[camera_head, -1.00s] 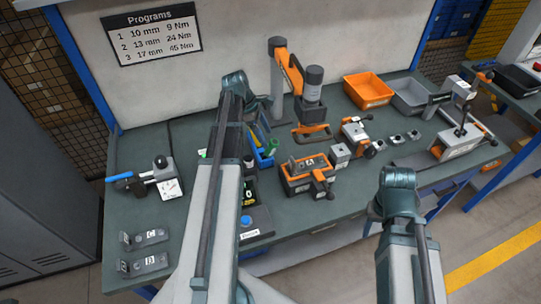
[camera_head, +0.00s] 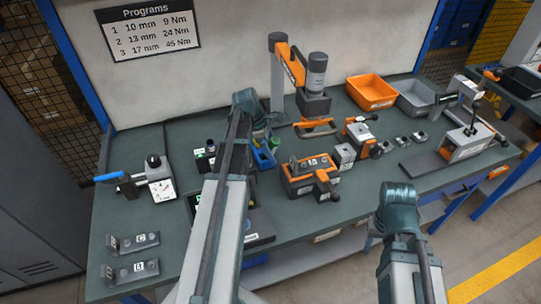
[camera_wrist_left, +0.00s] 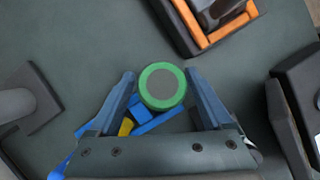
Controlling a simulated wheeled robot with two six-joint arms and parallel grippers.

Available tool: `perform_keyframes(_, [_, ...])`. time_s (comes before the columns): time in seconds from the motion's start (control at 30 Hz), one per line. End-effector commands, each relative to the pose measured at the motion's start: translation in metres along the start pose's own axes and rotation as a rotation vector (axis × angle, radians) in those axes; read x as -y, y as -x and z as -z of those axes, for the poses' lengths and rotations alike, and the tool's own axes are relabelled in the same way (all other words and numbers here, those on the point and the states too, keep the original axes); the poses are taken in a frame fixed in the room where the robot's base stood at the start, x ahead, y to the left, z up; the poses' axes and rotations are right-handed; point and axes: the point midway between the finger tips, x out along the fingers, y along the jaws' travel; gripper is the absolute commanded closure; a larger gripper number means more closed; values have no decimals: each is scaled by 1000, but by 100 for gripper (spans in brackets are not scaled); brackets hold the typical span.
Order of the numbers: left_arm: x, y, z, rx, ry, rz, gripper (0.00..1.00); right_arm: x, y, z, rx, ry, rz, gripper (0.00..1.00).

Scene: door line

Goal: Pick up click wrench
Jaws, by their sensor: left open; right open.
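A round grey piece with a green rim (camera_wrist_left: 162,86) lies between the two blue-grey fingers of my left gripper (camera_wrist_left: 162,88) in the left wrist view. The fingers are open, one on each side, with a small gap. It looks like an upright handle end seen from above; I cannot tell for sure that it is the click wrench. In the head view a green top (camera_head: 274,143) shows at the blue bin (camera_head: 264,158), beside my left arm. A blue-handled tool (camera_head: 108,176) lies at a dial gauge block (camera_head: 160,178) on the left. My right gripper's fingers are not visible.
An orange clamp fixture (camera_head: 311,178) stands right of the blue bin. An orange tool on a stand (camera_head: 315,85) is behind it. Orange (camera_head: 371,90) and grey (camera_head: 417,98) bins sit at the back. Brackets (camera_head: 132,258) lie front left. Bare bench (camera_head: 375,180) shows front right.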

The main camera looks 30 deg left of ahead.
Motion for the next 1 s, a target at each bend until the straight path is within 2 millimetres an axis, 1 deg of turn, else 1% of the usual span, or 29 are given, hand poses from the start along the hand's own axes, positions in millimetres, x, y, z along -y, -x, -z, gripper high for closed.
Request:
perform_keyframes(0.03, [0,-6,1,0,-1,0,17,1,-6,0,0,0,0,50])
perform_keyframes(0.27, [0,-4,-1,0,0,0,17,0,-4,0,0,0,0,50])
perform_keyframes(0.37, [0,-4,0,0,-1,0,33,0,-4,0,0,0,0,50])
perform_keyframes(0.4, [0,-4,0,0,-1,0,40,0,-4,0,0,0,0,50])
perform_keyframes(0.47, [0,-4,0,0,-1,0,51,0,-4,0,0,0,0,50])
perform_keyframes(0.5, [0,-4,0,0,-1,0,58,0,-4,0,0,0,0,50])
perform_keyframes(0.57, [0,-4,0,0,-1,0,69,0,-4,0,0,0,0,50])
perform_keyframes(0.6, [0,-4,0,0,0,0,76,0,-4,0,0,0,0,50])
perform_keyframes(0.73, [0,-4,0,0,0,0,100,0,-4,0,0,0,0,50])
perform_keyframes(1.0, [0,-4,-1,0,0,0,100,0,-3,0,0,0,0,50])
